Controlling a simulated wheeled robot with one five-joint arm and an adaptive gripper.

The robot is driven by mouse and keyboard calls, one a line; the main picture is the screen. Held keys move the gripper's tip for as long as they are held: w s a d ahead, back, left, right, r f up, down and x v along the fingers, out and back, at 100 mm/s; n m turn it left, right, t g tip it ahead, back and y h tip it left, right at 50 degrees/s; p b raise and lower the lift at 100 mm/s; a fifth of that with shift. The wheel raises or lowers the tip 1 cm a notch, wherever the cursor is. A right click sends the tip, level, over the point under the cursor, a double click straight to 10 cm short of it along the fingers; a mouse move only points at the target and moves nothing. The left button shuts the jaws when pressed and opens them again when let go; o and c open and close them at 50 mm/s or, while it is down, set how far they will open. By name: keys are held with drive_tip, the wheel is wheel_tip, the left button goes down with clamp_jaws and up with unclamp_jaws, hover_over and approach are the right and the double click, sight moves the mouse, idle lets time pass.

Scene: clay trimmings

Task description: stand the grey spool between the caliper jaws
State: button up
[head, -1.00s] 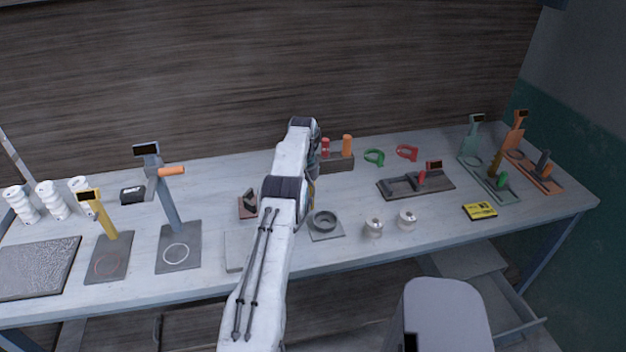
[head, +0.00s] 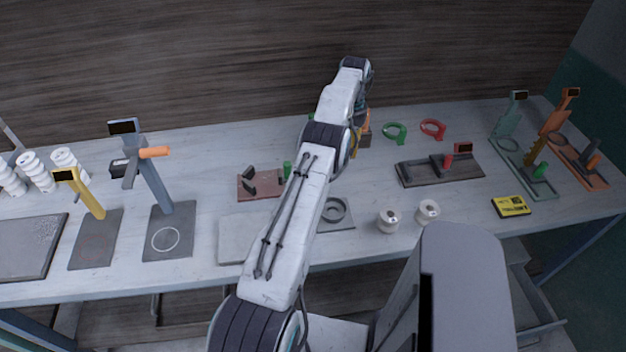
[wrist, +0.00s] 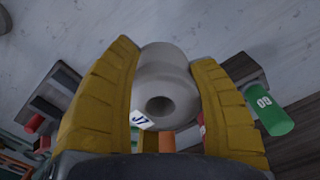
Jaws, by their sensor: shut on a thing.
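In the wrist view, the pale grey spool (wrist: 165,85) sits between the yellow fingers of my gripper (wrist: 165,55), which is shut on it. Its round end with a dark centre hole faces the camera. In the head view, my arm hides the spool and most of the gripper; only a bit of yellow finger shows behind the rack area. The caliper (head: 418,173) appears to be the dark grey fixture right of my arm, with upright blocks, a red knob and a small display. In the wrist view, a similar dark fixture with a red knob (wrist: 35,122) shows at left.
Two pale spools (head: 388,220) stand near the front edge. Green (head: 395,132) and red (head: 432,128) ring gauges lie behind the caliper. A yellow box (head: 511,206) and upright gauges (head: 513,120) are farther right.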

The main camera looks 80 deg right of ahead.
drive_tip(key=shift+w+a+f+b, duration=0.35)
drive_tip(key=shift+w+f+b, duration=0.35)
drive_tip(key=shift+b, duration=1.7)
drive_tip(key=shift+w+a+b, duration=0.1)
drive_tip(key=shift+b, duration=0.25)
drive_tip(key=w+a+f, duration=0.1)
drive_tip(key=w, duration=0.1)
drive_tip(key=w+a+f, duration=0.2)
drive_tip(key=w, duration=0.1)
drive_tip(key=w+a+f+b, duration=0.1)
drive_tip(key=w+f, duration=0.1)
drive_tip(key=w, duration=0.1)
drive_tip(key=shift+a, duration=0.2)
drive_tip(key=shift+f+p, duration=0.5)
drive_tip(key=shift+f, duration=1.55)
drive_tip(key=shift+f, duration=0.1)
drive_tip(key=shift+f, duration=0.1)
drive_tip(key=o, duration=0.9)
drive_tip(key=shift+o, duration=0.2)
